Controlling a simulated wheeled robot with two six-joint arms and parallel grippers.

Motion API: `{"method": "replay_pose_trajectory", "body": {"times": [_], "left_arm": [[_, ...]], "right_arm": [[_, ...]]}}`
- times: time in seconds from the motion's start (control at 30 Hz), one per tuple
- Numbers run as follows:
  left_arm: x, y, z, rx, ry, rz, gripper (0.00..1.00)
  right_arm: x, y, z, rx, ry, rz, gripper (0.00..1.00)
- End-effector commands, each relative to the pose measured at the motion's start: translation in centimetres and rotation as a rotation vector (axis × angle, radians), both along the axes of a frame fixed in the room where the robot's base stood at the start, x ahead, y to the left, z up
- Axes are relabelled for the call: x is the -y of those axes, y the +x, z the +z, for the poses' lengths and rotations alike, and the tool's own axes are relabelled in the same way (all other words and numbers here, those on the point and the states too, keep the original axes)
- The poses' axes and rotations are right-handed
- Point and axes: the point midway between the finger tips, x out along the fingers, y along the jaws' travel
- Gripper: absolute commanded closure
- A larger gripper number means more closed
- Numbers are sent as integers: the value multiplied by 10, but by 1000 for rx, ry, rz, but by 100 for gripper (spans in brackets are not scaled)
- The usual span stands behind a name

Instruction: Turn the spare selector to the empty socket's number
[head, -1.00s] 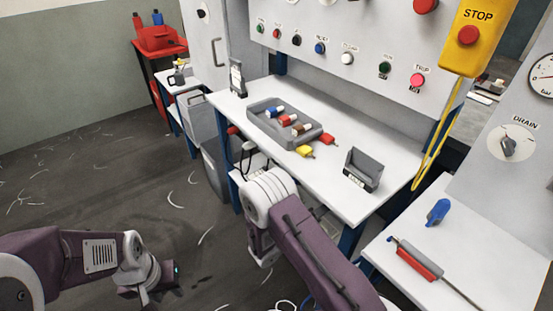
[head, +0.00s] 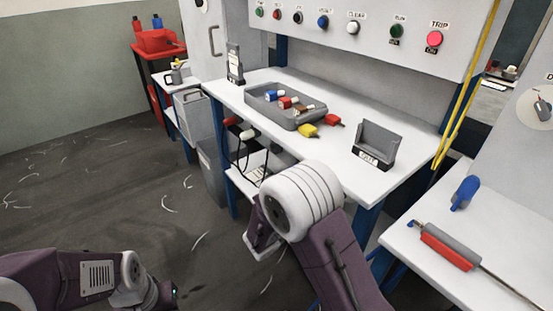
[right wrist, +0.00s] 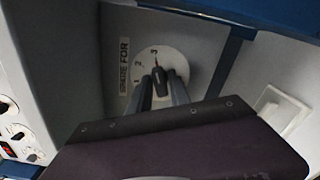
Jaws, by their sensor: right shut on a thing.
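In the right wrist view, the spare selector is a black knob (right wrist: 161,77) on a round white dial (right wrist: 182,62) beside a "SPARE FOR" label. Its pointed end is at the number 3 at the dial's top; smaller numbers run down the left side. My right gripper (right wrist: 161,92) is shut on the knob, one finger on each side. In the head view my right forearm reaches below the bench, and its gripper is hidden. My left arm is at the lower left; its fingers are out of frame. I cannot make out an empty socket.
The white bench (head: 345,140) carries a grey tray (head: 262,109) of coloured plugs, a yellow plug (head: 308,131) and a grey holder (head: 377,143). A white side table (head: 420,240) at right holds a red-and-grey tool (head: 449,247). The floor at left is open.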

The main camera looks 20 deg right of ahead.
Motion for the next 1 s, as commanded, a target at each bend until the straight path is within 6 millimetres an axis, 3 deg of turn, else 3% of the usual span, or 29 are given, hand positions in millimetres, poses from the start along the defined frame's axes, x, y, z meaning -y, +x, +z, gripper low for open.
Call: {"method": "replay_pose_trajectory", "body": {"times": [0.03, 0.07, 0.1, 0.4, 0.73, 1.0], "left_arm": [[0, 0, -2, 1, 0, 0, 64], [0, 0, 1, 1, 0, 0, 64], [0, 0, 1, 1, 0, 0, 64], [0, 0, 1, 1, 0, 0, 64], [0, 0, 2, 0, 0, 0, 64], [0, 0, 2, 0, 0, 0, 64]], "right_arm": [[0, 0, -2, 7, 8, 0, 100], [0, 0, 0, 3, 7, 0, 68], [0, 0, 0, 2, 7, 0, 64], [-3, -1, 0, 0, 4, 1, 64], [-55, -22, 0, -1, 4, 5, 64], [-65, -27, 0, 0, 3, 0, 64]]}}
